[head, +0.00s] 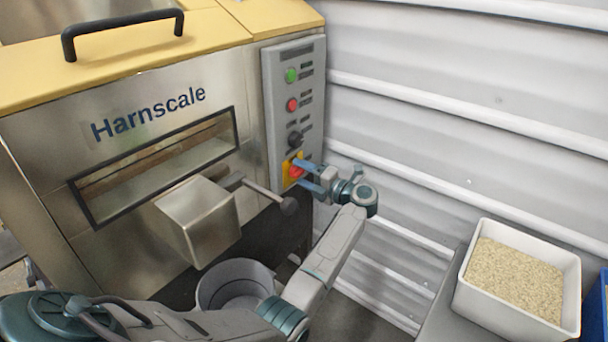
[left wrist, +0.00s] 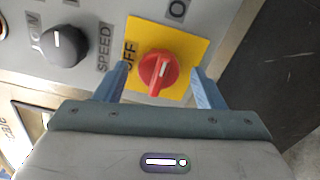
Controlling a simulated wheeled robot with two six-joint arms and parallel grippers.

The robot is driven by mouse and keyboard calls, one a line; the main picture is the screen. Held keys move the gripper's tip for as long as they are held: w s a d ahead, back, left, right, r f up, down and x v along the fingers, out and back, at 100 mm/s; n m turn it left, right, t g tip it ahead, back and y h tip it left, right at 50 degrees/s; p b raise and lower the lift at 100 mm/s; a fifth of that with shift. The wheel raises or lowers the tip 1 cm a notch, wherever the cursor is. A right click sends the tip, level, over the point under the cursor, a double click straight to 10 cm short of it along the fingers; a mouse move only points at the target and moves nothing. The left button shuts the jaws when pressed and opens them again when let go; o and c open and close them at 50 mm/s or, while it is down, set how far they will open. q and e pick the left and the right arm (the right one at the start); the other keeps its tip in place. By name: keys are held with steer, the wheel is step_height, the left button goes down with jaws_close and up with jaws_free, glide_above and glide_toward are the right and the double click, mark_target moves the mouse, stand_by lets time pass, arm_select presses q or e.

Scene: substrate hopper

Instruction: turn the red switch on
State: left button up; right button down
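The red switch (left wrist: 158,72) is a rotary knob on a yellow plate (left wrist: 186,48), low on the grey control panel (head: 286,60). Its white mark points roughly up in the left wrist view, between the "OFF" label on the left and a partly seen "O" label at upper right. In the head view the red switch (head: 296,171) is partly covered by my left gripper (head: 304,175). My left gripper is open, with its blue fingers (left wrist: 160,84) on either side of the knob. My right gripper is not in view.
Above the switch are a black speed knob (head: 295,139), a red button (head: 292,105) and a green button (head: 292,75). A lever with a dark ball end (head: 289,205) sits left of my left gripper. A white tub of grain (head: 515,280) stands at right.

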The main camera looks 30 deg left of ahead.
arm_select(q)
steer(key=d, duration=1)
steer(key=shift+s+d+b, duration=0.4)
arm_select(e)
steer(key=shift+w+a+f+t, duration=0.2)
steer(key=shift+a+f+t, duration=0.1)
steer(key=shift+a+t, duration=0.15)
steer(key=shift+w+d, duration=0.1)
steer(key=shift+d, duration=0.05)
